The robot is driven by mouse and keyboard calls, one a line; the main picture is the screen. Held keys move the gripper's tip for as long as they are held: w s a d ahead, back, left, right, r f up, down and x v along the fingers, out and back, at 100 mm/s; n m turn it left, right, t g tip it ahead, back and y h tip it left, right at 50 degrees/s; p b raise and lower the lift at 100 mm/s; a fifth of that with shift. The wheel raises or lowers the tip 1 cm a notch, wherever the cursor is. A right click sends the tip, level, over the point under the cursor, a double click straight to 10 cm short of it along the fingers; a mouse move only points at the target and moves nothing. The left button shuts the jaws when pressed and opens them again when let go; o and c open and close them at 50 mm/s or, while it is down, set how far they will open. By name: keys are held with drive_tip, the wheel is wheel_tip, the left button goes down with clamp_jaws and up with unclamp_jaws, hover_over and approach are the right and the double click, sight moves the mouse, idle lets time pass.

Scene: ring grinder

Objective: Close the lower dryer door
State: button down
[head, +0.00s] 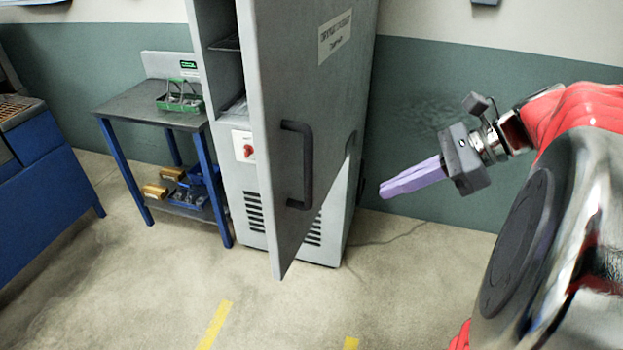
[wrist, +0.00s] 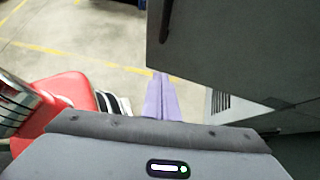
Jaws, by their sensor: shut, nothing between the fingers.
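The lower dryer door (head: 330,130) is a tall grey panel with a black bar handle (head: 299,165). It stands swung open, out from the cabinet front, with its handle face toward my side. In the wrist view the door (wrist: 245,50) fills the upper right. My gripper (head: 382,191) has purple fingers, pressed together and empty. In the head view it is to the right of the door, at about handle height and apart from the handle. In the wrist view the fingertips (wrist: 160,76) are by the door's lower edge; I cannot tell whether they touch it.
The grey dryer cabinet (head: 228,180) stands behind the door, with shelves, a red switch and vents. A blue-legged table (head: 125,105) with a green basket (head: 180,98) is to its left. A blue machine (head: 45,150) is at the far left. The floor in front is clear.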

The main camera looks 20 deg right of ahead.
drive_tip(key=w+a+f, duration=0.5)
drive_tip(key=a, duration=0.5)
drive_tip(key=shift+w+f, duration=0.35)
drive_tip(key=shift+w, duration=0.05)
drive_tip(key=shift+a, duration=0.15)
